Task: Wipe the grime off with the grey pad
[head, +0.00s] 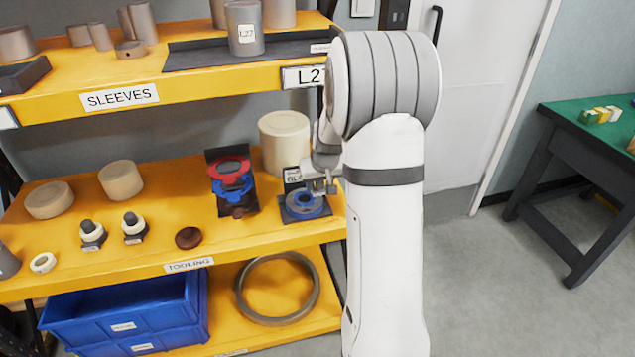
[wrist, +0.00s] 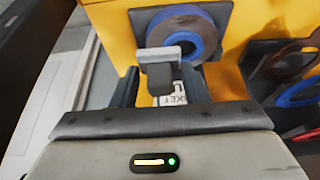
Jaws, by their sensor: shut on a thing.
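My gripper (head: 319,186) is at the right end of the middle shelf, over a blue ring with a grey-brown face (head: 303,204) on a dark stand. In the wrist view, my gripper (wrist: 163,82) is shut on a small grey block, which looks like the grey pad (wrist: 160,55). The pad is at the near edge of the ring (wrist: 180,34); I cannot tell whether it touches. The ring's face has a dull brownish film that may be grime. My arm and gripper hide part of the ring and stand in the head view.
A dark stand with red and blue rings (head: 231,181) is left of the blue ring. A cream cylinder (head: 284,142) stands close behind. The upper shelf (head: 215,82) overhangs this space. Blue bins (head: 125,315) and a large grey ring (head: 278,318) are below.

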